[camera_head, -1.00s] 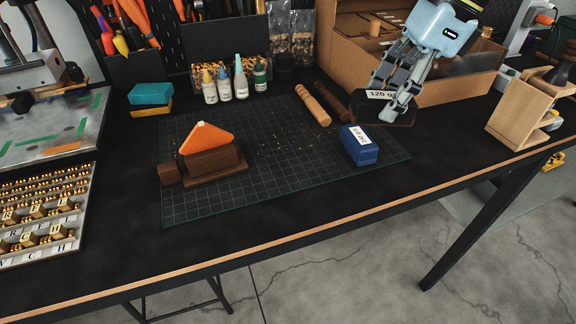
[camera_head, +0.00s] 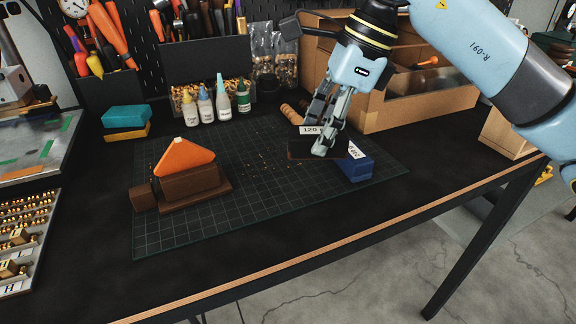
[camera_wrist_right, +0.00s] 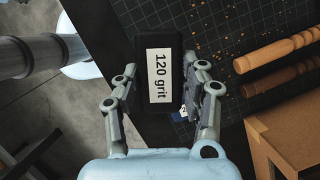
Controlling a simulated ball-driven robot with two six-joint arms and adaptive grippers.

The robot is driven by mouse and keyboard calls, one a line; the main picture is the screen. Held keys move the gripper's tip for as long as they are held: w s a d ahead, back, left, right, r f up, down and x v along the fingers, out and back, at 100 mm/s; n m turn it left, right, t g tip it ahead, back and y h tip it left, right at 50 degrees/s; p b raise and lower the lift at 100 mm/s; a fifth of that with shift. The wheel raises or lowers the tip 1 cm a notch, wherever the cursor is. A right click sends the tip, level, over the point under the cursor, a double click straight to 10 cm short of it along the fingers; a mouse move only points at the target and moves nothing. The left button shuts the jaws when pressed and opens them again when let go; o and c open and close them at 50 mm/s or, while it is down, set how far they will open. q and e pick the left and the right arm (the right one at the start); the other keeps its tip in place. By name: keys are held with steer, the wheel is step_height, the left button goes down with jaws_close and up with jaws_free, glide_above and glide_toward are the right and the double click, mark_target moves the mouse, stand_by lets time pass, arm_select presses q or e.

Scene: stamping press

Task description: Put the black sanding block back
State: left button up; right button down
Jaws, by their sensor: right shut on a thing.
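The black sanding block (camera_head: 300,150) has a white "120 grit" label. My right gripper (camera_head: 321,147) is shut on it and holds it above the green-lined cutting mat (camera_head: 255,192). In the right wrist view the block (camera_wrist_right: 158,42) sits between the two fingers (camera_wrist_right: 166,90), with its label facing the camera. A blue block (camera_head: 357,170) with a white label lies on the mat just right of and below the held block in the head view, partly hidden by it. My left gripper is not in view.
An orange wedge on a brown wooden block (camera_head: 195,182) sits on the mat. A teal block (camera_head: 126,117) lies at the left. Several glue bottles (camera_head: 223,98) stand behind. A turned wooden handle (camera_wrist_right: 280,50) lies beside the held block.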

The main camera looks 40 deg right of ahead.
mark_target(294, 128)
steer(key=w+a+f, duration=0.3)
steer(key=shift+w+a, duration=0.3)
step_height(294, 128, down, 4)
steer(key=shift+f, duration=0.2)
steer(key=c, duration=0.7)
jaws_free()
steer(key=shift+r, duration=0.15)
